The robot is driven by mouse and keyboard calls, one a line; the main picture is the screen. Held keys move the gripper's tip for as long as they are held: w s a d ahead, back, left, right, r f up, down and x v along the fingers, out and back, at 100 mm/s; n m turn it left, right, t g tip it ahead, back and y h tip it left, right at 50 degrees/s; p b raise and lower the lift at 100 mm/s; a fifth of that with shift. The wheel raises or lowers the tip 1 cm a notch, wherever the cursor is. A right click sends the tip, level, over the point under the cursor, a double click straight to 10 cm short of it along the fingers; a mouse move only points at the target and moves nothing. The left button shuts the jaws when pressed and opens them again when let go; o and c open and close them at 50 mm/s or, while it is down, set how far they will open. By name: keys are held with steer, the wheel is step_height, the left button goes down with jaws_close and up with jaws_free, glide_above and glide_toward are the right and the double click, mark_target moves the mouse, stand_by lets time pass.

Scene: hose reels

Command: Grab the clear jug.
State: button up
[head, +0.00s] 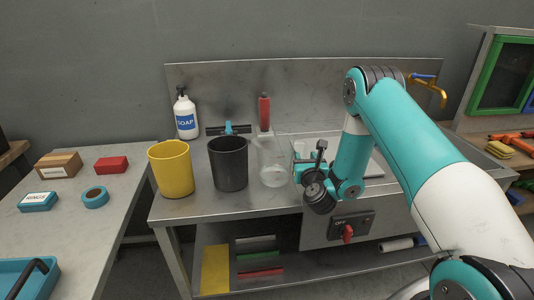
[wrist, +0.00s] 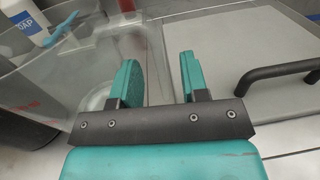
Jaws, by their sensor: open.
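The clear jug (head: 272,164) stands upright on the grey metal bench, to the right of the black container. In the wrist view the clear jug (wrist: 62,85) fills the left side, and its right edge shows between my two fingers. My gripper (head: 302,172) is beside the jug's right side, low over the bench. In the wrist view my gripper (wrist: 158,75) is open with nothing clamped. The left finger overlaps the jug in the picture; I cannot tell whether it is inside the jug or touching it.
A black container (head: 228,164) and a yellow container (head: 171,169) stand left of the jug. A grey lid with a black handle (wrist: 280,75) lies to the right.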

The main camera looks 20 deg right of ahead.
steer(key=shift+x, duration=1)
steer(key=shift+c, duration=0.2)
jaws_close()
steer(key=shift+s+r, duration=0.1)
steer(key=shift+r, duration=0.05)
